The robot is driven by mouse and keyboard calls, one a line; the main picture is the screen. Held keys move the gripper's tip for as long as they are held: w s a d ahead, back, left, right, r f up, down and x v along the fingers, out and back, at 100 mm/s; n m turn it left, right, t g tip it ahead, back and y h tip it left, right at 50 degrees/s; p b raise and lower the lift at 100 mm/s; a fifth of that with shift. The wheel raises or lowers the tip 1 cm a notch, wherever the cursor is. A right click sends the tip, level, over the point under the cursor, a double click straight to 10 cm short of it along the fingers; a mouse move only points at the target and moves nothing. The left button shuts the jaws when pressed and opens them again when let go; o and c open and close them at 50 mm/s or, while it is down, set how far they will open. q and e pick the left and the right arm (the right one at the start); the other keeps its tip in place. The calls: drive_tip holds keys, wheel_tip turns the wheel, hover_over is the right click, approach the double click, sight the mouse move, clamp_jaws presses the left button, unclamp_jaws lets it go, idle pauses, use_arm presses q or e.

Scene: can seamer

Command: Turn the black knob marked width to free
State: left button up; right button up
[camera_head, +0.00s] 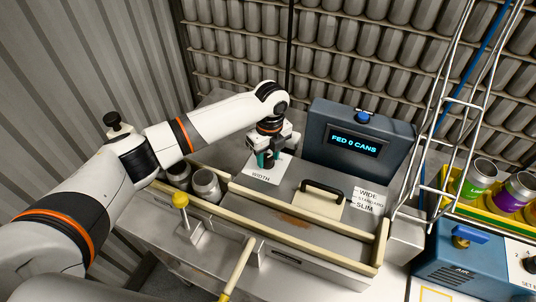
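A white plate marked WIDTH (262,175) lies on the machine's grey top in the middle of the head view. My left gripper (264,160) points down over this plate, with its dark fingertips close to it. The black width knob cannot be told apart from the dark fingers, which cover that spot. Whether the fingers are apart or closed on the knob cannot be seen. My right gripper is out of view.
A blue-grey display (357,142) reading "FED 0 CANS" stands behind and right of the gripper. A black handle (324,188) sits to its right, near a label (367,198) reading WIDE, STANDARD, SLIM. Metal cans (206,186) stand at left, near a yellow-topped lever (181,200). A wire rack rises at right.

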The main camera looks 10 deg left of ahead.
sight(270, 157)
use_arm(q)
drive_tip(key=shift+o, duration=0.8)
wheel_tip(270, 157, up, 12)
drive_tip(key=b, duration=0.3)
drive_tip(key=shift+w+d, duration=0.15)
drive_tip(key=shift+d, duration=0.05)
drive_tip(key=shift+r, duration=0.1)
